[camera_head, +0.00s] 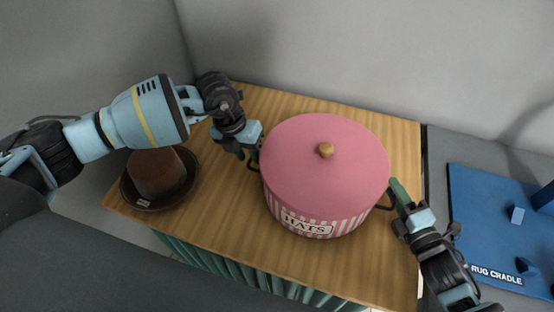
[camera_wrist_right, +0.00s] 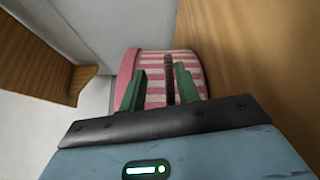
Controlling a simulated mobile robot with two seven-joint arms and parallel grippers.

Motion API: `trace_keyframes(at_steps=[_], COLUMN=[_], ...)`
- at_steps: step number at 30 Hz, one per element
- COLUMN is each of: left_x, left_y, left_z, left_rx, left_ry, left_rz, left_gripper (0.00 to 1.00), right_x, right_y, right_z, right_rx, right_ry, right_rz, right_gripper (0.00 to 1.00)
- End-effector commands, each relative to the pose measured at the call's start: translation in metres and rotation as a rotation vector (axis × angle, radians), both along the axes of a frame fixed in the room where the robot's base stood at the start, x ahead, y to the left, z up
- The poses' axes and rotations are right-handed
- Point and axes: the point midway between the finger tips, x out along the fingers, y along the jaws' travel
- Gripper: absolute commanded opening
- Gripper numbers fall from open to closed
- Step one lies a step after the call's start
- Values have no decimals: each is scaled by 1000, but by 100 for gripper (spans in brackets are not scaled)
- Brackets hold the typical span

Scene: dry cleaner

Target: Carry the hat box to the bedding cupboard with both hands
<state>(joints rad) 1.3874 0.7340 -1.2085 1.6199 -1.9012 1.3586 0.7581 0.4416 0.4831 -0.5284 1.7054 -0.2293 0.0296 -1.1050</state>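The hat box (camera_head: 325,180) is a round pink box with a lid, a wooden knob, striped sides and a HATS label. It stands upright on the wooden table top (camera_head: 225,215). My left gripper (camera_head: 252,153) is at the box's left side, close to its dark left handle; its fingertips are partly hidden, so its opening is unclear. My right gripper (camera_head: 397,192) is at the dark right handle (camera_head: 384,206). In the right wrist view its green fingers (camera_wrist_right: 163,88) are apart, with the dark handle (camera_wrist_right: 170,75) between them. The bedding cupboard is not identifiable.
A brown hat (camera_head: 157,172) with a small tag lies on the table's left side, below my left arm. A blue board labelled RUG CRADLE (camera_head: 490,225) is at the right. A green curtain (camera_head: 240,270) hangs below the table's front edge. Grey walls stand behind.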

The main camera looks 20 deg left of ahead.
Motion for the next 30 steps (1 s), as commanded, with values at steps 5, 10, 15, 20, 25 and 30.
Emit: trace_keyframes(at_steps=[5, 10, 15, 20, 25, 30], left_x=[0, 0, 0, 0, -1, -4], left_y=[0, 0, -1, -1, 2, 9], left_z=[0, 0, 1, 3, 19, 50], left_rx=[-1, -1, -2, -3, -3, -2], left_ry=[-1, -1, -1, -2, -5, -6], left_rz=[-1, -1, -2, -2, 0, -2], left_gripper=[38, 60, 67, 67, 67, 67], right_x=[0, 0, 0, 0, 0, 0], right_y=[1, 1, 1, 1, 1, 1], right_z=[2, 2, 3, 3, 3, 3], right_rx=[2, 2, 3, 3, 3, 3], right_ry=[-4, -4, -5, -5, -5, -5], right_rz=[2, 2, 3, 3, 3, 3], right_gripper=[31, 31, 31, 31, 31, 31])
